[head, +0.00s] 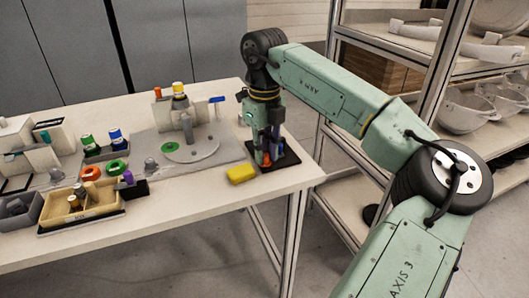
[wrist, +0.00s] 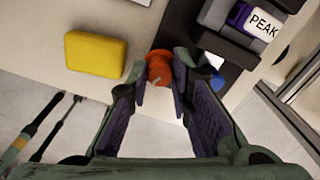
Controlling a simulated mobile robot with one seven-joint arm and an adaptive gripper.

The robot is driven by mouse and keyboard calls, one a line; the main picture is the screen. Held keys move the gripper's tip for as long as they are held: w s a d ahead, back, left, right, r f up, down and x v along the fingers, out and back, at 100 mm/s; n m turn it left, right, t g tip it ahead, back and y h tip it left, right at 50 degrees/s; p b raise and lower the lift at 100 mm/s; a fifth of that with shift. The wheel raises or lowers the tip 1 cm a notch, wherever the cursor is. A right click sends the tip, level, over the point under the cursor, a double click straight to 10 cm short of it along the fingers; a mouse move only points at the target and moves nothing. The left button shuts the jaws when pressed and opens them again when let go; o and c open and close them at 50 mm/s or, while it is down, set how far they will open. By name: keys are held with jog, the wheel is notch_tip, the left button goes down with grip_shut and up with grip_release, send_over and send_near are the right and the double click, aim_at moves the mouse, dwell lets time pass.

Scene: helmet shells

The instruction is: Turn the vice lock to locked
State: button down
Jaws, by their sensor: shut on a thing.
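My gripper (head: 265,152) points down at the right end of the table in the head view. In the wrist view its fingers (wrist: 161,76) are closed on the sides of a round orange knob (wrist: 158,66), which appears to be the vice lock. The knob has a small light pointer on it; I cannot read its setting. A blue part (wrist: 217,60) shows by the right finger. In the head view my gripper hides most of the vice.
A yellow block (head: 241,173) lies left of the vice near the table's front edge; it also shows in the wrist view (wrist: 95,54). A grey fixture plate with a round disc (head: 190,150) is further left. A wooden tray (head: 82,214) stands at front left. Shelves with helmet shells (head: 465,112) stand right.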

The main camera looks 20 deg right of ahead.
aim_at(265, 154)
jog(key=shift+m+b, duration=0.35)
jog(key=shift+m, duration=1.85)
jog(key=c, duration=1.7)
grip_release()
jog(key=shift+r, duration=0.15)
notch_tip(265, 154, up, 12)
